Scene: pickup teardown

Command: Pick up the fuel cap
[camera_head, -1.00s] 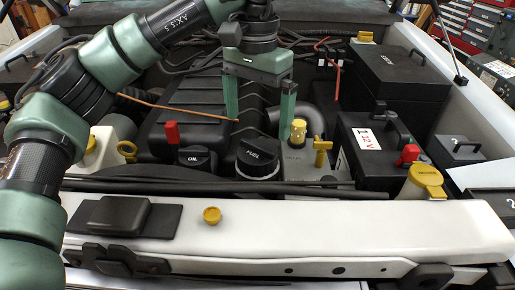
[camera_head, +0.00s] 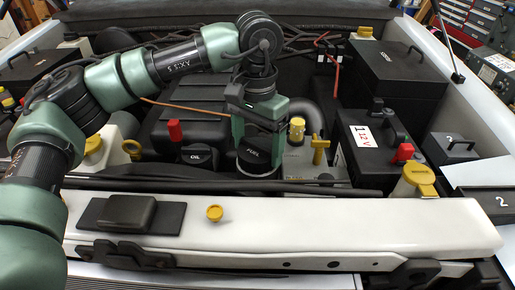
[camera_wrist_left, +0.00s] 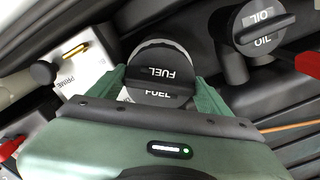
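The fuel cap (camera_head: 257,158) is a round black cap with a raised grip bar marked FUEL, sitting on its neck in the middle of the engine bay. My left gripper (camera_head: 258,142) points down over the cap. Its green fingers stand apart, one at each side of the cap, with the tips close to its rim. I cannot tell whether they touch it. The gripper's fingers partly block the head view of the cap's edges. My right gripper is out of view.
The black oil cap (camera_head: 197,156) is just left of the fuel cap, with a red handle (camera_head: 174,130) nearby. A yellow-capped filter with a yellow tap (camera_head: 319,150) stands close at the right. Dark hoses run in front.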

